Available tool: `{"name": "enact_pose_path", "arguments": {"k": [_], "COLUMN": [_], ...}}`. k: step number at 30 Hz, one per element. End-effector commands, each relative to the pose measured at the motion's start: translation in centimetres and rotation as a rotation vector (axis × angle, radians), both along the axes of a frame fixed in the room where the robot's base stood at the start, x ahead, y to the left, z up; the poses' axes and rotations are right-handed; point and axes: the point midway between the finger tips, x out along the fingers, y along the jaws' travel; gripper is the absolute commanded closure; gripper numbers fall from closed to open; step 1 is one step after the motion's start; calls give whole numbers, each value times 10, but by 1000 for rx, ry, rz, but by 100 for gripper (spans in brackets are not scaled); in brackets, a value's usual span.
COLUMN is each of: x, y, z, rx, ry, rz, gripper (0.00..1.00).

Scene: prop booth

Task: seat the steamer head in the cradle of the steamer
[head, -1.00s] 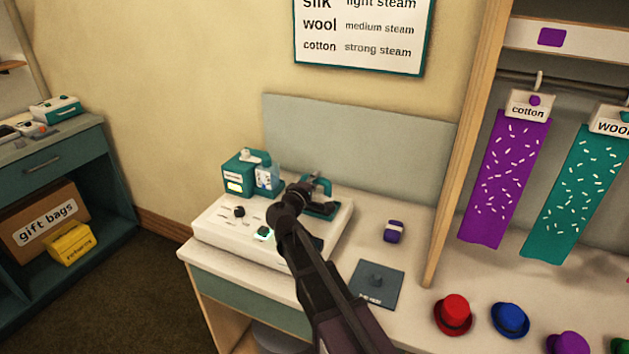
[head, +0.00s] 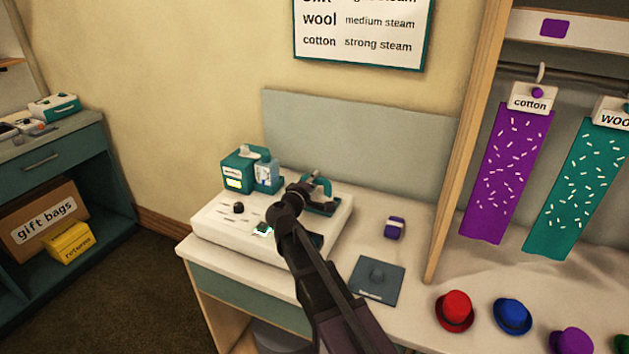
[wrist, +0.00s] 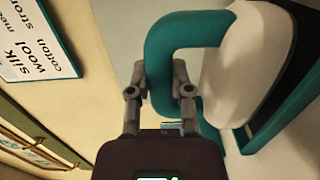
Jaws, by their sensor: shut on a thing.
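The steamer is a low white unit (head: 213,226) with knobs, on the counter in the head view. My gripper (wrist: 160,75) is shut on the teal looped handle of the steamer head (wrist: 185,38) in the wrist view. The head's white body with a dark face lies just right of the fingers. In the head view the teal of the head and cradle area (head: 321,186) shows behind the end of my arm, at the unit's right rear. My arm covers part of it. I cannot tell whether the head touches or sits in the cradle.
A teal tank (head: 236,172) and a pale bottle (head: 267,176) stand at the unit's back left. A small purple item (head: 394,228) and a dark pad (head: 377,281) lie to the right. Hats, including a red one (head: 454,311), line the counter's right.

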Motion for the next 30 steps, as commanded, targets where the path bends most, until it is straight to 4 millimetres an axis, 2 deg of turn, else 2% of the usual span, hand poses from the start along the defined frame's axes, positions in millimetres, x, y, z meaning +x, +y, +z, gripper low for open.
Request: {"name": "enact_pose_path", "arguments": {"k": [30], "x": [0], "y": [1], "z": [-12], "rx": [-1], "ry": [-1], "rz": [1], "gripper": [100]}}
